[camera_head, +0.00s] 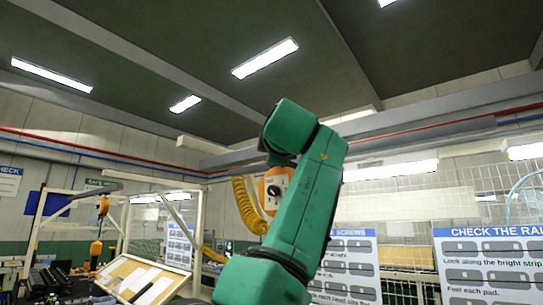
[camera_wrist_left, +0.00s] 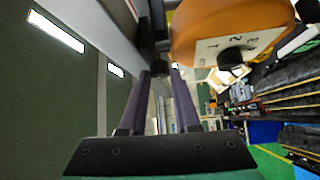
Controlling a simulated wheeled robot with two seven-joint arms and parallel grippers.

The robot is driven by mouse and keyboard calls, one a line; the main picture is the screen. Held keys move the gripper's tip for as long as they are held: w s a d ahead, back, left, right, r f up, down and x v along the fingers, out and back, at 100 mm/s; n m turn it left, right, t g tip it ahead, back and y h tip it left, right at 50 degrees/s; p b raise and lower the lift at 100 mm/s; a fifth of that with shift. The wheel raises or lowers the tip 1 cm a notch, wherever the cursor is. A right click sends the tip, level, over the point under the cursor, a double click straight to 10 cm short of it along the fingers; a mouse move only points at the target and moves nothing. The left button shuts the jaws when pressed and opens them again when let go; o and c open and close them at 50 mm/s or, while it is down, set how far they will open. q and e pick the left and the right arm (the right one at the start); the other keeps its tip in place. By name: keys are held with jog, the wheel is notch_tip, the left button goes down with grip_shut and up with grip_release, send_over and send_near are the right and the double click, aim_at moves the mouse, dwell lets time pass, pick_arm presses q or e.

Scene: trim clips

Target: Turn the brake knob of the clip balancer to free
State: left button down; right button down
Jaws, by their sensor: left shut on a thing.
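The clip balancer (camera_head: 270,185) has an orange body with a pale dial plate and a black brake knob (camera_head: 273,190); my raised green arm covers its right side. In the left wrist view, the orange body (camera_wrist_left: 225,25) is large and close, with a lettered pale plate and the black knob (camera_wrist_left: 231,57). My left gripper (camera_wrist_left: 160,72) is shut on a dark post (camera_wrist_left: 155,30) beside the orange body, apart from the knob. Its fingers are hidden in the head view. My right gripper is not in view.
A yellow coiled hose (camera_head: 247,205) hangs left of the balancer. A slanted board with papers (camera_head: 145,280) and another hanging orange device (camera_head: 103,207) are at the left. Sign boards (camera_head: 490,262) and wire mesh stand at the right. Open space lies left of the hose.

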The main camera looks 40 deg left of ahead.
pick_arm(q)
jog(key=shift+r, duration=0.15)
jog(key=c, duration=0.7)
grip_release()
jog(key=shift+o, duration=0.4)
jog(key=shift+w+d, duration=0.15)
jog(key=shift+d, duration=0.05)
jog(key=shift+f, duration=0.2)
jog(key=b+v, duration=0.5)
jog(key=v, duration=0.9)
jog(key=shift+s+d, duration=0.2)
jog(key=shift+s, duration=0.05)
jog(key=shift+w+a, duration=0.1)
